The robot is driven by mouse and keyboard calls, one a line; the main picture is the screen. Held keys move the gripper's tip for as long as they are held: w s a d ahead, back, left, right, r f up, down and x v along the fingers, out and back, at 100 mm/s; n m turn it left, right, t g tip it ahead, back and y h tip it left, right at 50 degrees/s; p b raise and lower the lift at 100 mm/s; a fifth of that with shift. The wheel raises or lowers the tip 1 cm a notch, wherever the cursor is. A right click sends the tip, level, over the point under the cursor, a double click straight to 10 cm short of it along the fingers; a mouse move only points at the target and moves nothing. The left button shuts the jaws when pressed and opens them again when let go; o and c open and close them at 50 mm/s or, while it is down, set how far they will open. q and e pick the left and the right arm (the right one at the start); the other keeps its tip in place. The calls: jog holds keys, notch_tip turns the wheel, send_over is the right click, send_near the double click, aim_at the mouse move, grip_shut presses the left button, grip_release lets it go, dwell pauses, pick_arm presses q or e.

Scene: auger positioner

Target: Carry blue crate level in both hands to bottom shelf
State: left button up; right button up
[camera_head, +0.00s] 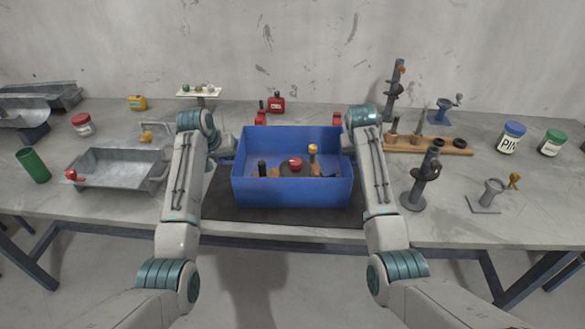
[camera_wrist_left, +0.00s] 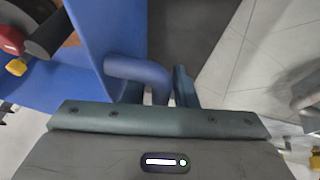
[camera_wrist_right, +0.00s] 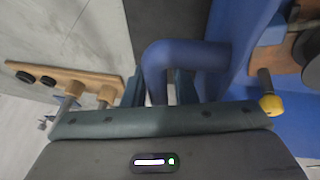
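The blue crate (camera_head: 292,192) sits level on a dark mat (camera_head: 225,203) at the table's front middle. It holds several small parts, including a red-topped piece (camera_head: 295,163) and a yellow-topped piece (camera_head: 312,150). In the left wrist view, a curved blue handle (camera_wrist_left: 135,69) on the crate's side reaches between the fingers of my left gripper (camera_wrist_left: 158,90). In the right wrist view, the other handle (camera_wrist_right: 185,55) reaches between the fingers of my right gripper (camera_wrist_right: 160,90). Small gaps show beside both handles, so both grippers look open around them. My forearms hide most of both grippers in the head view.
A grey metal tray (camera_head: 118,160) lies left of the crate, with a green cylinder (camera_head: 33,165) beyond it. A wooden rack (camera_head: 430,143) and a dark upright stand (camera_head: 422,180) are on the right. Jars stand farther right. No shelf is clearly visible.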

pick_arm(q)
grip_shut()
pick_arm(e)
grip_shut()
pick_arm(q)
jog(key=shift+r, duration=0.1)
pick_arm(e)
jog(key=shift+r, duration=0.1)
dwell(1.1)
